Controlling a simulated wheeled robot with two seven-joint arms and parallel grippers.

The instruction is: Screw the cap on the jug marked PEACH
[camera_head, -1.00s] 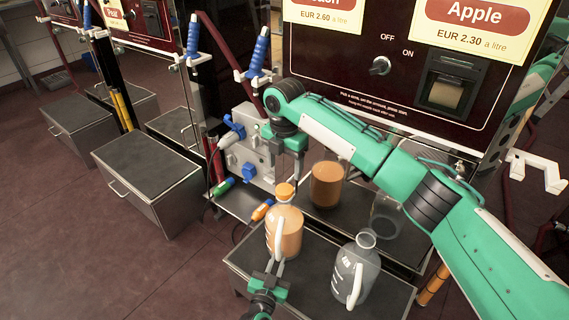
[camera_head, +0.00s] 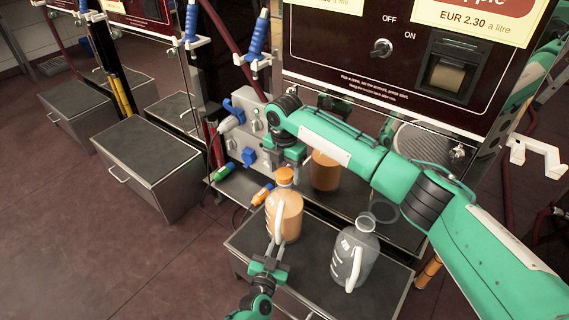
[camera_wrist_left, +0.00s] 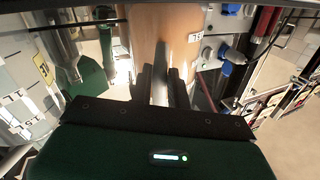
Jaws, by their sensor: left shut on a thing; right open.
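A jug of orange liquid (camera_head: 284,222) stands on the dark-topped step, with an orange cap (camera_head: 285,174) at its neck. How tightly the cap sits cannot be told, and no name is readable on the jug. My left gripper (camera_head: 269,266) is shut on the jug's white handle at its near side. In the left wrist view the jug body (camera_wrist_left: 163,35) fills the top middle, with the handle between the fingers (camera_wrist_left: 168,85). My right gripper (camera_head: 287,157) is open just above the cap, pointing down; its fingertips are partly hard to make out.
A clear grey jug (camera_head: 354,258) with a white handle stands to the right on the same step (camera_head: 315,285). Behind stands the dark dispenser with its switch (camera_head: 381,48). A shiny panel below it mirrors the jugs.

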